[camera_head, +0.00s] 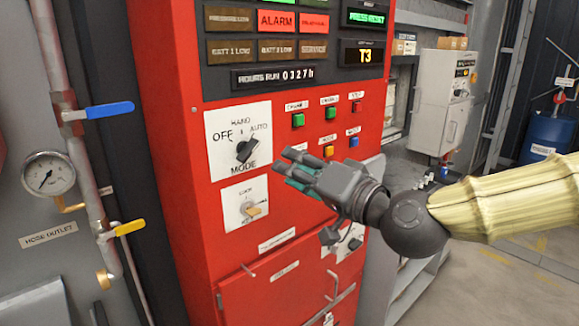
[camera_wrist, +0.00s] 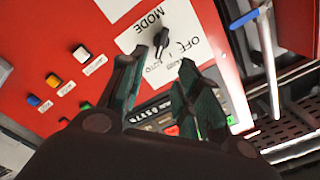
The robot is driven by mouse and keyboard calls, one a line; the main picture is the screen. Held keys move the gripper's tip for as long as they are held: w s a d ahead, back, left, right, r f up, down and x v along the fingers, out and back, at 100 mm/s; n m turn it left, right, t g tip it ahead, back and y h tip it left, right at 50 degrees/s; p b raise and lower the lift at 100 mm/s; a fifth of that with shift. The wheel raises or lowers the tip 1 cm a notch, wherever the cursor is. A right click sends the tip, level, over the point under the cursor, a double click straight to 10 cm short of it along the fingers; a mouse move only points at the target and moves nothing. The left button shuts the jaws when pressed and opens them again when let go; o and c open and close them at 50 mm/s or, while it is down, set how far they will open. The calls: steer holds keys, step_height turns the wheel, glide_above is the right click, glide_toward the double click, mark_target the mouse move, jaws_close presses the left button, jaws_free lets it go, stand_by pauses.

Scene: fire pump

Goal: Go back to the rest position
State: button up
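My gripper (camera_head: 293,168) is in front of the red control panel (camera_head: 190,110), just right of the mode selector. In the wrist view its two fingers (camera_wrist: 172,65) stand apart with nothing between them, so it is open and empty. The black mode knob (camera_head: 246,151) sits on a white plate marked OFF, HAND and AUTO. The knob (camera_wrist: 160,42) also shows beyond the fingertips in the wrist view, apart from them as far as I can tell. My arm reaches in from the right and hides part of the panel's lower right.
Several coloured buttons (camera_head: 328,113) are right of the mode plate. A smaller key switch (camera_head: 250,209) is below it. A pipe with a blue-handled valve (camera_head: 108,110) and a gauge (camera_head: 48,173) are at left. A grey cabinet (camera_head: 440,100) and open floor are at right.

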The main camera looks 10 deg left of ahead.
step_height(320, 180, down, 21)
steer(key=w+d+m+g+h, duration=0.1)
steer(key=g+h, duration=0.1)
steer(key=h, duration=0.1)
steer(key=s+d+f+g+h, duration=0.1)
steer(key=s+d+f, duration=0.1)
steer(key=f, duration=0.5)
steer(key=s+d+f+g+h, duration=0.1)
steer(key=s+d+f+h, duration=0.1)
steer(key=f, duration=0.6)
steer(key=s+d+f+g+h, duration=0.1)
steer(key=s+d+f, duration=0.15)
steer(key=f, duration=0.45)
steer(key=s+d+f+g+h, duration=0.2)
steer(key=s+d+f, duration=0.4)
steer(key=f, duration=0.3)
steer(key=s+d+f+g+h, duration=0.1)
steer(key=s+d+f+h, duration=0.1)
steer(key=s+d+f, duration=0.5)
steer(key=s+d+f+g+h, duration=0.3)
steer(key=s+d+f, duration=0.6)
steer(key=s+d, duration=0.1)
steer(key=shift+s+d+f, duration=0.2)
steer(key=shift+s+d, duration=0.1)
steer(key=shift+d, duration=0.25)
steer(key=shift+c, duration=0.5)
